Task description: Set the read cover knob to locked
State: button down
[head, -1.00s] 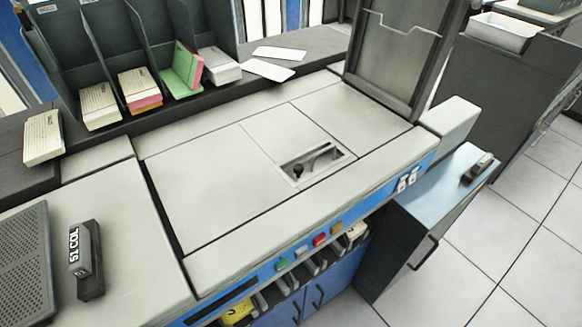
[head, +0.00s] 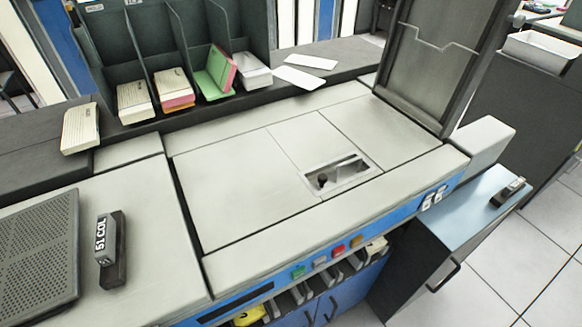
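The flat grey cover (head: 240,187) lies closed on top of the punch card machine. A rectangular recess (head: 343,172) is set in the panel at its right part. A small dark round knob (head: 322,180) stands at the left end of this recess. Its markings are too small to read, so I cannot tell which setting it is at. My gripper is not in view.
A card rack (head: 180,50) with several card stacks stands at the back. A dark upright hopper (head: 428,62) rises at the right. Coloured buttons (head: 338,250) line the blue front edge. A block marked "51 COL" (head: 110,250) sits at the left. Floor is free at the lower right.

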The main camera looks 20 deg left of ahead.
aim_at(323, 182)
jog(key=i+l, duration=0.15)
jog(key=l, duration=0.2)
jog(key=i+l, duration=0.15)
jog(key=l, duration=0.2)
jog(key=i+l+u, duration=0.1)
jog(key=l, duration=0.3)
